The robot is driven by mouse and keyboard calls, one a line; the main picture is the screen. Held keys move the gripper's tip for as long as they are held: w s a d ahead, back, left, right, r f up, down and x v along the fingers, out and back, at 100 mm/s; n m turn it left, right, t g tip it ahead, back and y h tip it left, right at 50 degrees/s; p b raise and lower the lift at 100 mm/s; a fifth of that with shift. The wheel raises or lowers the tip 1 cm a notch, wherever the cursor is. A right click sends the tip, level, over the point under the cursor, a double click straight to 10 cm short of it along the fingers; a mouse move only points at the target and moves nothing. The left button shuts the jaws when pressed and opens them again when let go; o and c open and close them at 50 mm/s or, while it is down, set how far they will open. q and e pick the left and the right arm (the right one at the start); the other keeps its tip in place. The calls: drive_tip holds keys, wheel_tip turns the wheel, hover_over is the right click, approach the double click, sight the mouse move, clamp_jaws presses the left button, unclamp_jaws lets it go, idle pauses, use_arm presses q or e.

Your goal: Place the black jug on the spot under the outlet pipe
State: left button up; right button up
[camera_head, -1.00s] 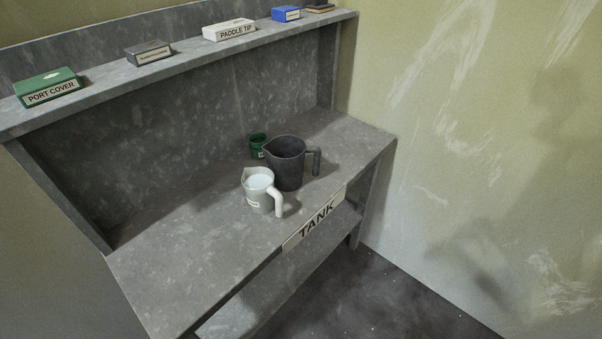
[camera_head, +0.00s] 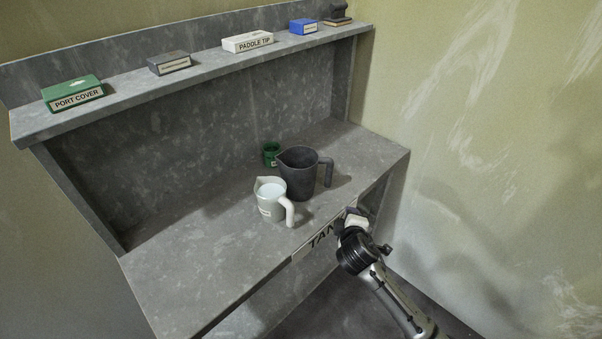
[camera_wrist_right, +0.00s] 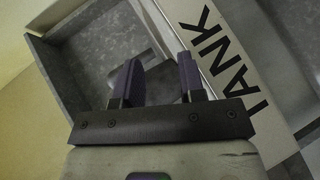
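The black jug (camera_head: 299,177) stands upright on the grey bench, its handle pointing right. My right gripper (camera_head: 353,217) is at the bench's front edge, in front of and to the right of the jug, not touching it. In the right wrist view its two dark fingers (camera_wrist_right: 157,82) are apart with nothing held between them. No outlet pipe or spot under one is visible. My left gripper is not in view.
A white jug (camera_head: 271,203) with pale contents stands close in front-left of the black jug. A green cup (camera_head: 271,154) is behind it. Labelled boxes, including the green port cover box (camera_head: 74,94), line the upper shelf (camera_head: 200,72). The bench's left part (camera_head: 190,265) is clear.

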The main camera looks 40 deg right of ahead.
sight(329, 183)
drive_tip(key=w+d+n+t, duration=0.1)
drive_tip(key=w+n+t, duration=0.1)
drive_tip(key=n, duration=0.5)
drive_tip(key=w+n+t+b, duration=0.1)
drive_tip(key=w+n+t, duration=0.1)
drive_tip(key=w+n, duration=0.3)
drive_tip(key=w+d+n+t+y+b, duration=0.1)
drive_tip(key=w+n, duration=0.3)
drive_tip(key=n, duration=0.7)
drive_tip(key=shift+w+d+r+t, duration=0.1)
drive_tip(key=shift+d+r+t, duration=0.2)
drive_tip(key=shift+t, duration=0.1)
drive_tip(key=shift+w+d, duration=0.2)
drive_tip(key=shift+w, duration=0.3)
drive_tip(key=shift+w+d+b, duration=0.1)
drive_tip(key=shift+w+b, duration=0.25)
drive_tip(key=shift+b+x, duration=0.95)
drive_tip(key=shift+x, duration=1.35)
drive_tip(key=shift+c, duration=0.4)
